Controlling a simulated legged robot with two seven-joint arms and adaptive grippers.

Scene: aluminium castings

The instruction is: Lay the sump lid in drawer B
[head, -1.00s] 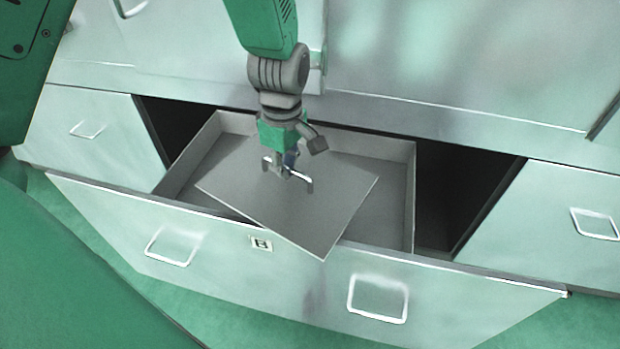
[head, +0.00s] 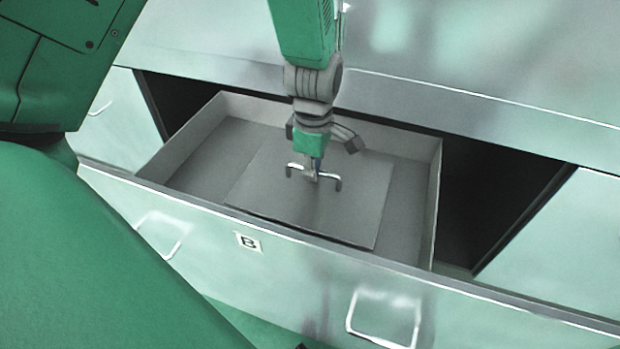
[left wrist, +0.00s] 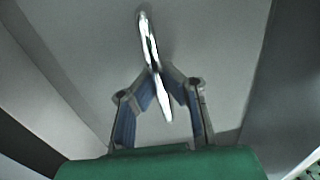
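The sump lid (head: 355,208) is a flat grey plate with a bright bar handle (head: 331,182). It is inside the outline of the open drawer B (head: 290,268), turned close to square with it, its near edge beside the front wall. Whether it touches the drawer floor I cannot tell. My left gripper (head: 314,176) is above the lid, shut on the handle. In the left wrist view, the fingertips (left wrist: 158,70) meet around the handle (left wrist: 147,35), with the lid (left wrist: 215,45) behind. My right gripper is not in view.
Drawer B has a letter label (head: 247,241) and a pull handle (head: 385,318) on its front. Its right wall (head: 436,195) stands clear of the lid. A worktop edge (head: 480,98) overhangs behind my left gripper. Dark cabinet openings (head: 490,205) flank the drawer.

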